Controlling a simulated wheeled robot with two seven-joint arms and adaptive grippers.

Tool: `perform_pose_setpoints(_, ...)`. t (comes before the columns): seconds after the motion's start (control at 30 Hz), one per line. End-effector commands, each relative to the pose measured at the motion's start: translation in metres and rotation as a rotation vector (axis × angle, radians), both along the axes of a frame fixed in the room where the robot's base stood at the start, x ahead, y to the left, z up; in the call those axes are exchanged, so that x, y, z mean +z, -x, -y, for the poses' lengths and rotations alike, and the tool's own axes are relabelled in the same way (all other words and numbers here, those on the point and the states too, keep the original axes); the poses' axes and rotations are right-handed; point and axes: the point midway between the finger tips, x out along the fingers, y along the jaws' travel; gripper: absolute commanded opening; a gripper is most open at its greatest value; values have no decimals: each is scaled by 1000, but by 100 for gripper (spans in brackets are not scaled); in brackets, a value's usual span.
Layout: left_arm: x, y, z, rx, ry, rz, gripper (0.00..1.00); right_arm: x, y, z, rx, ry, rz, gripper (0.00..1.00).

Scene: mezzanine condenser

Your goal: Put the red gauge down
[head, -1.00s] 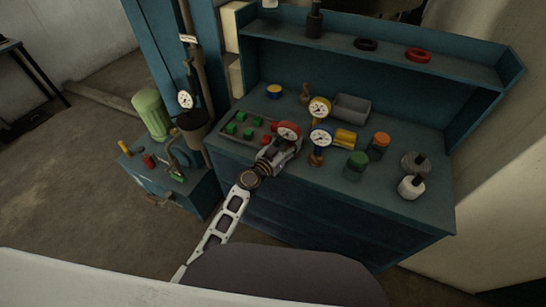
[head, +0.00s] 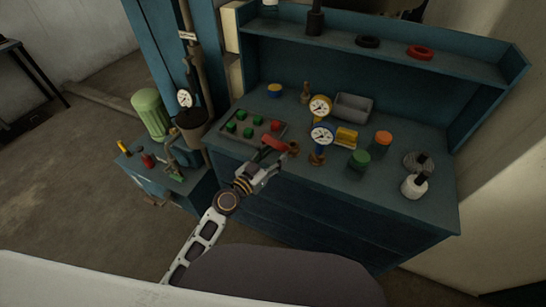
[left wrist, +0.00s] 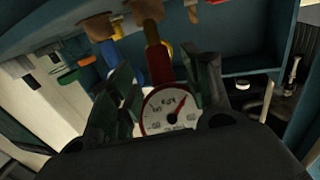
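The red gauge (head: 272,143) is at the end of my left gripper (head: 268,160), near the workbench's front edge. It is tipped toward the gripper, its brass foot (head: 293,148) pointing right. In the left wrist view, its white dial (left wrist: 170,110) sits between the dark fingers (left wrist: 160,85), which appear closed on its sides. The stem points away from the camera. I cannot tell whether the foot touches the bench. My right gripper is not in view.
A tray (head: 282,132) with green and red pieces lies left of and behind the gauge. The blue gauge (head: 321,135) stands close on the right, with the yellow gauge (head: 320,107) behind. Jars and a grey bin (head: 353,106) stand further right on the bench (head: 390,190).

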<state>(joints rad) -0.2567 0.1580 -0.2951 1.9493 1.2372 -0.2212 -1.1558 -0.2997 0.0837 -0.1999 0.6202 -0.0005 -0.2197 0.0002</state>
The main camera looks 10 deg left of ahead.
Motion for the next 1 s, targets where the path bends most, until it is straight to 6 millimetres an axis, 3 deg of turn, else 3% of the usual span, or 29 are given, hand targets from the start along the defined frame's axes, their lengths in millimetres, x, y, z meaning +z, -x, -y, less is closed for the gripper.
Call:
perform_pose_setpoints(0.27, 2, 2, -1, 0, 1, 2, 48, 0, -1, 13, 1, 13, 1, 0)
perform_pose_setpoints(0.53, 2, 2, -1, 0, 2, 3, 48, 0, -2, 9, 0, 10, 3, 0)
perform_pose_setpoints(0.9, 1, 2, -1, 0, 1, 2, 97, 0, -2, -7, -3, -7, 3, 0)
perform_pose_setpoints(1.0, 1, 2, -1, 0, 1, 1, 100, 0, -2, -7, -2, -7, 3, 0)
